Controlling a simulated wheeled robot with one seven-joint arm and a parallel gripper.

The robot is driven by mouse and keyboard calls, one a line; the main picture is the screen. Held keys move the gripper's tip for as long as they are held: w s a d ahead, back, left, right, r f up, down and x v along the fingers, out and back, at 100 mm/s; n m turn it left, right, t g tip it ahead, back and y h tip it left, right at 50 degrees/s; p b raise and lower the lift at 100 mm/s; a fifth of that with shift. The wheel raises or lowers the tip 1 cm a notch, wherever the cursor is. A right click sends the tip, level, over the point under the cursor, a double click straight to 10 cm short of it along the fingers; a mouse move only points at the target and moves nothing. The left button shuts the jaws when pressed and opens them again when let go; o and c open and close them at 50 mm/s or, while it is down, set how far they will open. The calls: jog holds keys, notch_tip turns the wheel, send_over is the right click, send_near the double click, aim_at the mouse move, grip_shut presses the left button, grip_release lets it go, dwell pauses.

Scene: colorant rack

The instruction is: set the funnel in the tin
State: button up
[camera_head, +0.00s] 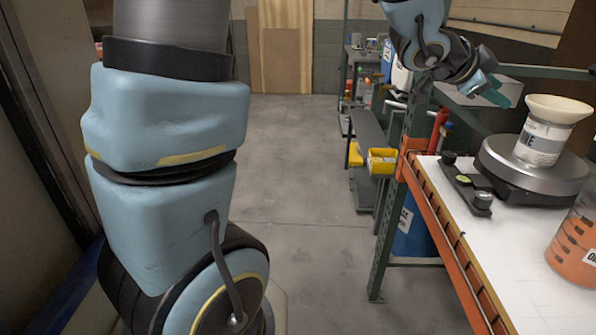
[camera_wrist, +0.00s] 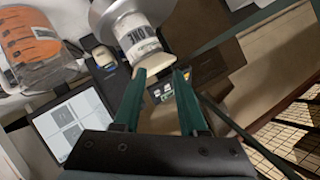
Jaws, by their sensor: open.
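The cream funnel (camera_head: 558,109) sits wide mouth up on top of the white-labelled tin (camera_head: 541,143) in the head view. Its spout is hidden, apparently inside the tin. The tin stands upright on a round silver plate (camera_head: 508,165). My gripper (camera_head: 497,93) is to the left of the funnel, at about the height of its rim, with teal fingers. In the wrist view my gripper (camera_wrist: 160,75) is open and nothing is between its fingers. There the funnel's rim (camera_wrist: 150,62) and the tin (camera_wrist: 137,38) lie just beyond the fingertips.
A clear jug with orange contents (camera_head: 578,240) stands at the bench's right front; it also shows in the wrist view (camera_wrist: 30,42). A dark device (camera_head: 468,185) lies left of the plate. The white bench top (camera_head: 500,250) is bare in front. A green rack post (camera_head: 392,215) stands at left.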

jog(key=w+a+f+n+t+y, duration=0.1)
jog(key=w+a+f+n+y, duration=0.2)
jog(key=a, duration=0.4)
jog(key=w+a+f+n+t+y, duration=0.1)
jog(key=w+a+f+n+y, duration=0.15)
jog(key=a, duration=0.45)
jog(key=w+a+f+n+t+y, duration=0.1)
jog(key=w+a+f+n+y, duration=0.1)
jog(key=w+a+f+n, duration=0.35)
jog(key=s+a+f+n+g+y, duration=0.2)
jog(key=s+a, duration=0.5)
jog(key=a, duration=0.4)
jog(key=s+a+f+n+g+y, duration=0.3)
jog(key=s+a+f+n+g, duration=0.1)
jog(key=a, duration=0.8)
jog(key=s+f+n, duration=0.1)
jog(key=s+n, duration=0.1)
jog(key=n, duration=0.1)
jog(key=shift+s, duration=0.35)
